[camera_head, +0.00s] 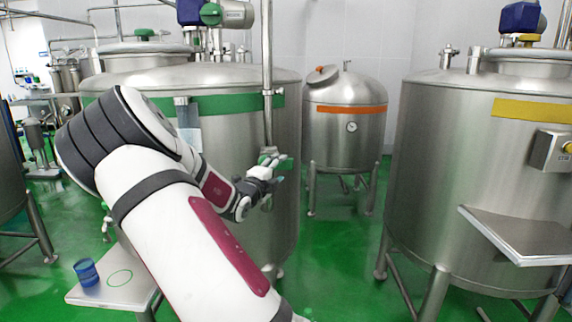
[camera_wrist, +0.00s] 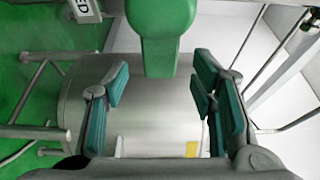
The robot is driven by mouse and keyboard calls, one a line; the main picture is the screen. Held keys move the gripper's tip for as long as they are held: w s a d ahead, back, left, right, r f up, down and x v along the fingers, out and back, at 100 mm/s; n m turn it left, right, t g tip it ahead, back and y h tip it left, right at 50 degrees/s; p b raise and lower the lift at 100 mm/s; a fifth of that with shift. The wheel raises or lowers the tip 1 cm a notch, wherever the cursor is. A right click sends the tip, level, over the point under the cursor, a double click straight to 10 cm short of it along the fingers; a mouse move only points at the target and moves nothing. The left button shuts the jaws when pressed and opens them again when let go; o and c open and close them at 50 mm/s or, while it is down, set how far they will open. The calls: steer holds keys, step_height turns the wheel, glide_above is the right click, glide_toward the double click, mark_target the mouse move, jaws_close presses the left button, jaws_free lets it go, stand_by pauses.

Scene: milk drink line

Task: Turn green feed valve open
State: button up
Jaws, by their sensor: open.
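The green feed valve handle (camera_head: 268,159) is on the vertical steel pipe in front of the green-banded tank, mostly hidden by my gripper in the head view. In the wrist view the green handle (camera_wrist: 160,40) comes down from the top edge, and its lower end lies between the finger pads in the picture. My gripper (camera_head: 281,170) is at the valve. Its teal-padded fingers (camera_wrist: 158,88) are spread on either side of the handle end with gaps on both sides. No contact shows.
The green-banded tank (camera_head: 230,105) stands close behind my gripper. An orange-banded tank (camera_head: 345,130) and a yellow-banded tank (camera_head: 430,170) stand to the right. A blue cup (camera_head: 86,272) sits on a steel shelf (camera_head: 135,292) at lower left. Green floor is clear between the tanks.

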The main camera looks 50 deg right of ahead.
mark_target(284, 165)
steer(key=shift+x, duration=2.8)
steer(key=shift+c, duration=0.6)
jaws_close()
